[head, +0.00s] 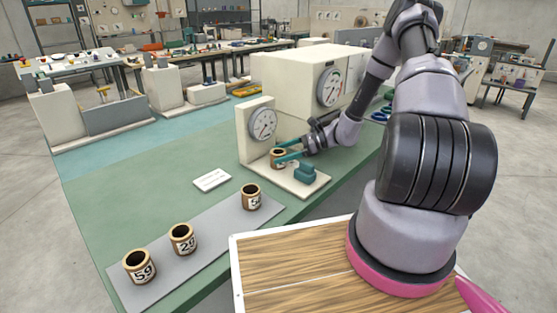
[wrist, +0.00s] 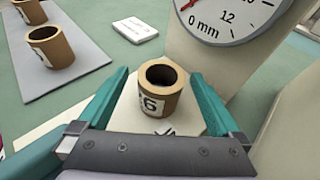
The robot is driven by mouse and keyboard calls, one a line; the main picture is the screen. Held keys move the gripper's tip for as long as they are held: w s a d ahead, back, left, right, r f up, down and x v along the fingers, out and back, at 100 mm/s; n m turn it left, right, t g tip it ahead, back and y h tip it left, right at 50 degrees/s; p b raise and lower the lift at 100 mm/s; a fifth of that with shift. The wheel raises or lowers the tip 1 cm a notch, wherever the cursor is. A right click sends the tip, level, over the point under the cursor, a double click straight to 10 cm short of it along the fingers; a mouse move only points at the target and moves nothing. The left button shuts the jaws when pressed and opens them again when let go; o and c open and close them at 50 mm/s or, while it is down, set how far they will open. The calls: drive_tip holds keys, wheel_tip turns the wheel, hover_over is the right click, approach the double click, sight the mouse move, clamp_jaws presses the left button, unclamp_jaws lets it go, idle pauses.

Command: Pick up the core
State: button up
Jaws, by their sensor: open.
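A brown tube-shaped core (head: 278,160) with a white label stands upright on the cream base of a dial gauge. In the wrist view the core (wrist: 160,92) is open at the top, and its label is partly readable, ending in a 6. My gripper (head: 283,149) reaches in from the right at the gauge. In the wrist view my gripper (wrist: 159,78) is open, one teal finger on each side of the core, with visible gaps between. Several other cores stand on a grey strip: one marked 59 (head: 139,267), one marked 29 (head: 182,239), and one partly read as 5 (head: 251,197).
The gauge's dial (head: 262,124) stands close behind the core; it also looms in the wrist view (wrist: 225,15). A larger cream machine (head: 290,75) stands behind. A white card (head: 212,180) lies on the green bench.

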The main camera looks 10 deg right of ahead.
drive_tip(key=x, duration=0.4)
drive_tip(key=shift+w+a, duration=0.1)
drive_tip(key=shift+w, duration=0.05)
drive_tip(key=c, duration=1.4)
drive_tip(key=shift+r, duration=0.1)
